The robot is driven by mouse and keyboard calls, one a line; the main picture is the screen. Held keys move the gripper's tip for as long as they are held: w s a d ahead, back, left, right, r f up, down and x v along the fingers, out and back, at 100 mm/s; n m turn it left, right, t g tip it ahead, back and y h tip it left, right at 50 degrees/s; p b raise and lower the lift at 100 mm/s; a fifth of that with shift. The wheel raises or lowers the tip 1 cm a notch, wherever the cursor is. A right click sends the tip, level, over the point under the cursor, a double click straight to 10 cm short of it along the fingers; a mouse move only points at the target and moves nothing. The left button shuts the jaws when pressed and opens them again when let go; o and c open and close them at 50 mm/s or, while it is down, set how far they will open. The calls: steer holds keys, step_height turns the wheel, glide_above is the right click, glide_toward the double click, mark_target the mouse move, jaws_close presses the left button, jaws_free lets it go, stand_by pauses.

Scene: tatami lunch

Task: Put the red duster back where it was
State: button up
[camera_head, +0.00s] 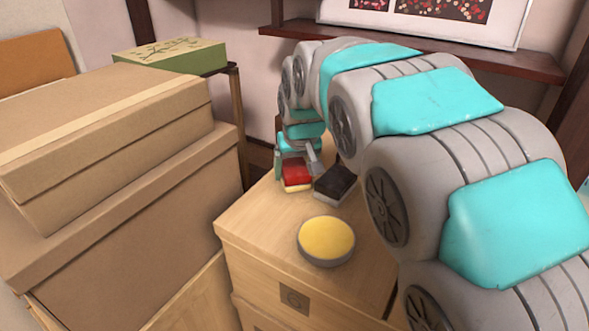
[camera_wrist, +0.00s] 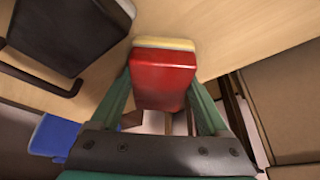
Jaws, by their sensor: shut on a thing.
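The red duster (camera_head: 297,176) is a small red block with a pale yellowish underside, at the far end of the light wooden cabinet top (camera_head: 262,212). My gripper (camera_head: 298,160) is shut on it from behind. In the wrist view the red duster (camera_wrist: 164,78) sits between the two green fingers of my gripper (camera_wrist: 163,100), with its pale layer toward the wood surface. I cannot tell whether it touches the cabinet top or hangs just above it.
A dark block (camera_head: 335,184) lies close right of the duster; it also shows in the wrist view (camera_wrist: 68,32). A round yellow-topped tin (camera_head: 326,240) stands nearer the front. Cardboard boxes (camera_head: 100,235) stand left. A green box (camera_head: 171,56) is behind. Bare wood lies left of the tin.

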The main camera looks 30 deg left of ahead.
steer(key=o, duration=1.6)
steer(key=shift+f, duration=0.1)
steer(key=v, duration=1.2)
steer(key=shift+p, duration=0.35)
steer(key=shift+w, duration=0.1)
steer(key=s+d+f+m+g+h+p, duration=0.1)
steer(key=d+m+h+p, duration=0.15)
steer(key=d, duration=1.25)
steer(key=s+d+f+m+g+p, duration=0.1)
steer(key=s+d+f, duration=0.1)
steer(key=s+d, duration=0.2)
steer(key=s+d+f+m, duration=0.1)
steer(key=s+d+f, duration=0.1)
steer(key=s+d, duration=0.3)
steer(key=s+d+f+m+g+p, duration=0.1)
steer(key=s+d, duration=0.3)
steer(key=d, duration=0.6)
steer(key=shift+s+f+m+g+h+p, duration=0.25)
steer(key=shift+s+f+m+g+p, duration=0.1)
steer(key=shift+s+f+m, duration=0.15)
steer(key=shift+m+g, duration=0.75)
steer(key=s+d+f, duration=0.1)
steer(key=s, duration=0.2)
steer(key=s+d+f+p, duration=0.1)
steer(key=s+d, duration=0.1)
steer(key=s, duration=0.2)
steer(key=s+d+f, duration=0.2)
steer(key=s, duration=0.2)
